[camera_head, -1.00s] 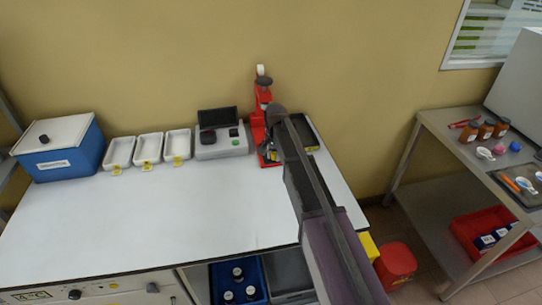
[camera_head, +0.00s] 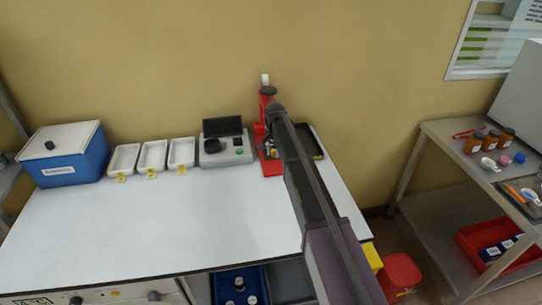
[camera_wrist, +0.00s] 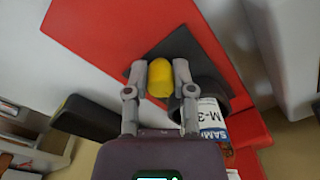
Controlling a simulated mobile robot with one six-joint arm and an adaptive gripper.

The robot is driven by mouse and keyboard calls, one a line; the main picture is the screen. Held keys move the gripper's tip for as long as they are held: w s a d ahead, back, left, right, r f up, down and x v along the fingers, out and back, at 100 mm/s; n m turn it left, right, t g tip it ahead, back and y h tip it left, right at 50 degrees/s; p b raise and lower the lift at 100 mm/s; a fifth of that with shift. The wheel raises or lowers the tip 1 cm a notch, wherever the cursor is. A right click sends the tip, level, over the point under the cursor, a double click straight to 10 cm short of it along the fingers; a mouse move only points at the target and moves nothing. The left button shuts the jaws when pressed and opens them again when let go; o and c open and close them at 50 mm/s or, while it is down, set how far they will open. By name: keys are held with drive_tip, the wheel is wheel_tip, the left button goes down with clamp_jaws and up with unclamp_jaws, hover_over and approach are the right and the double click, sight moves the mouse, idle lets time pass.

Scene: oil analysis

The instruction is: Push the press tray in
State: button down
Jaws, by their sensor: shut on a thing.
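The red press (camera_head: 267,125) stands at the back of the white bench, partly hidden by my arm. It fills much of the wrist view, where its red body (camera_wrist: 120,30) is close up. My gripper (camera_wrist: 160,78) has both fingers closed on a yellow knob (camera_wrist: 160,85). The knob sits at the edge of a dark grey plate (camera_wrist: 180,44), which seems to be the press tray. A sample container with a white and blue label (camera_wrist: 211,120) and a black top is just right of the right finger.
A grey device with a black screen (camera_head: 225,150) stands left of the press. Three white trays (camera_head: 152,155) and a blue box (camera_head: 68,155) are further left. A dark tray (camera_head: 318,153) lies right of the press. The bench front is clear.

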drive_tip(key=shift+d, duration=0.1)
drive_tip(key=shift+c, duration=2.3)
unclamp_jaws()
